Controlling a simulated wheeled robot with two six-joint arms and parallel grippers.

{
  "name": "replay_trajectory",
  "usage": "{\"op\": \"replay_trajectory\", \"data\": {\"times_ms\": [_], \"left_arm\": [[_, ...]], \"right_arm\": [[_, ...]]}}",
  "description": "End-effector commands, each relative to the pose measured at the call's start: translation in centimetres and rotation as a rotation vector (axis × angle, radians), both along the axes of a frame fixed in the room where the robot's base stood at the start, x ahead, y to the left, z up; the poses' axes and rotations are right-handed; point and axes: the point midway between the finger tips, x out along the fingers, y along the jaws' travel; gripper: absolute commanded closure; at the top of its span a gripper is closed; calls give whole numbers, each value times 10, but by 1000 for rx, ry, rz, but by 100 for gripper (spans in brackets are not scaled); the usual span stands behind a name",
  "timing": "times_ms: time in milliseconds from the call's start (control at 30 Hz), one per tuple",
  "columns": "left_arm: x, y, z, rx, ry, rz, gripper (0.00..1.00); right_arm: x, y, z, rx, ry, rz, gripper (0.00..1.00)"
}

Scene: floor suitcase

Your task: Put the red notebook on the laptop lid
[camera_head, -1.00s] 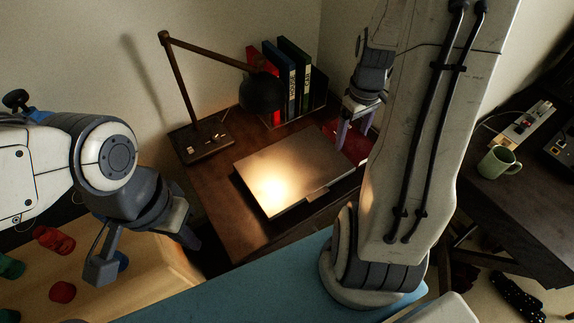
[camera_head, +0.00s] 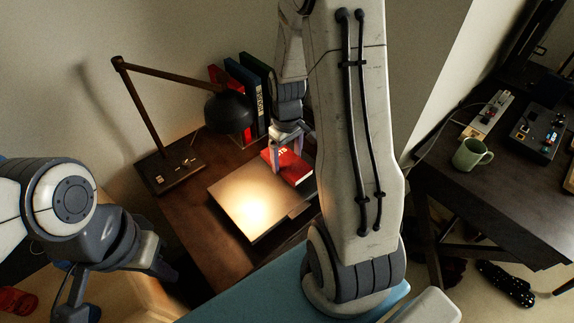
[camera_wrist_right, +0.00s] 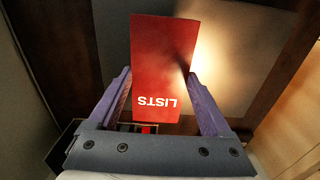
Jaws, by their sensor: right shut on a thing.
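The red notebook (camera_head: 290,167), with "LISTS" on its cover, is in my right gripper (camera_head: 288,145), which is shut on it. In the head view it shows at the far right edge of the laptop (camera_head: 250,200), seemingly raised and overlapping its corner. The closed laptop lies on the wooden desk under a bright patch of lamp light. In the right wrist view the notebook (camera_wrist_right: 163,60) is between the fingers of the right gripper (camera_wrist_right: 163,95), with the lit lid behind it. My left gripper (camera_head: 115,285) is open and empty, away at the lower left.
A dark desk lamp (camera_head: 228,112) stands at the left of the desk, its head reaching over behind the laptop. Several upright binders (camera_head: 245,90) stand at the back wall. A green mug (camera_head: 471,155) stands on a separate dark table at the right.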

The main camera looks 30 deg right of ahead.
Motion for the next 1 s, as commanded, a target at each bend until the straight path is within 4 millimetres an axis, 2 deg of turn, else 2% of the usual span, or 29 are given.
{"op": "replay_trajectory", "data": {"times_ms": [200, 633, 667, 700, 1000], "left_arm": [[0, 0, 0, 0, 0, 0, 100], [0, 0, -3, 0, 0, 0, 100], [0, 0, -3, 0, 0, 0, 100], [0, 0, -2, 0, 0, 0, 100], [0, 0, 1, 0, 0, 0, 100]], "right_arm": [[-1, 0, -32, 1, 4, 0, 79], [-1, 0, -40, 1, 1, 0, 79], [-1, 0, -40, 1, 1, 0, 13], [-1, 0, -39, 1, 1, 0, 0], [-1, 0, -34, 0, 0, 0, 0]]}}
